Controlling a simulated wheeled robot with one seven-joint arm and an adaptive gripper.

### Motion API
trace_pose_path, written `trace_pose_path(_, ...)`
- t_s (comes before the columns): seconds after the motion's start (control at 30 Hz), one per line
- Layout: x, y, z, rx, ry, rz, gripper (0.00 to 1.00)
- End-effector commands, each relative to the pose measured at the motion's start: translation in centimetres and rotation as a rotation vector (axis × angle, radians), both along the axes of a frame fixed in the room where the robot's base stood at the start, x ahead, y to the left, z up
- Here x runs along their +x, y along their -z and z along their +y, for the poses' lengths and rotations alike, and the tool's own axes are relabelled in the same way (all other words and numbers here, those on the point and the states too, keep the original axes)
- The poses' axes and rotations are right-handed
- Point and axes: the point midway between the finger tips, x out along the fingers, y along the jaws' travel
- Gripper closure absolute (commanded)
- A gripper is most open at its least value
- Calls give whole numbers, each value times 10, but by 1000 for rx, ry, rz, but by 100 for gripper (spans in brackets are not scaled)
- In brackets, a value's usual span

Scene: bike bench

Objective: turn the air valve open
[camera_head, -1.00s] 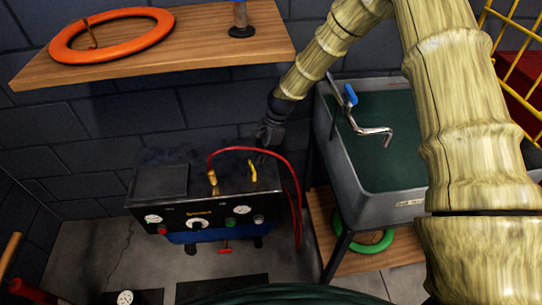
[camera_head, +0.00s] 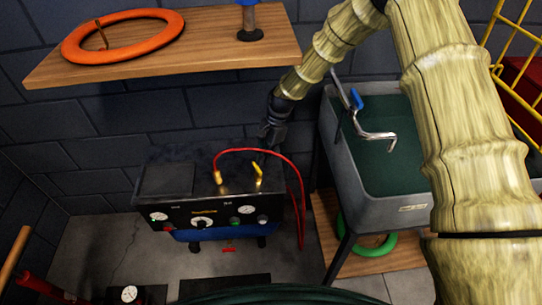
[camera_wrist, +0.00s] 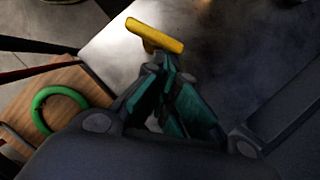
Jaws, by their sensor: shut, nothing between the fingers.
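The air valve's yellow lever (camera_head: 257,169) stands on the dark top of the compressor box (camera_head: 178,179), at its right end. In the wrist view the yellow lever (camera_wrist: 155,35) lies just beyond my fingertips. My gripper (camera_head: 265,146) is behind the lever, near the back right corner of the box. In the wrist view my gripper (camera_wrist: 163,66) is shut and empty, its fingertips close to the lever. I cannot tell whether they touch it.
A red hose (camera_head: 301,200) arches from a brass fitting (camera_head: 218,178) left of the lever. A grey sink (camera_head: 335,170) with a blue-handled tap (camera_head: 356,99) stands right. A wooden shelf (camera_head: 200,45) with an orange ring (camera_head: 70,50) hangs above. A green ring (camera_head: 375,249) lies under the sink.

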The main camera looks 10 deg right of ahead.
Motion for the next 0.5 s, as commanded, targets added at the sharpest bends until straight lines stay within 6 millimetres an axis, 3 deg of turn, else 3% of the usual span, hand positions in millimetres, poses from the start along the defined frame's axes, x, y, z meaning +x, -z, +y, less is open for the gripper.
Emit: trace_pose_path(0.5,2,0,8,0,-70,0,100)
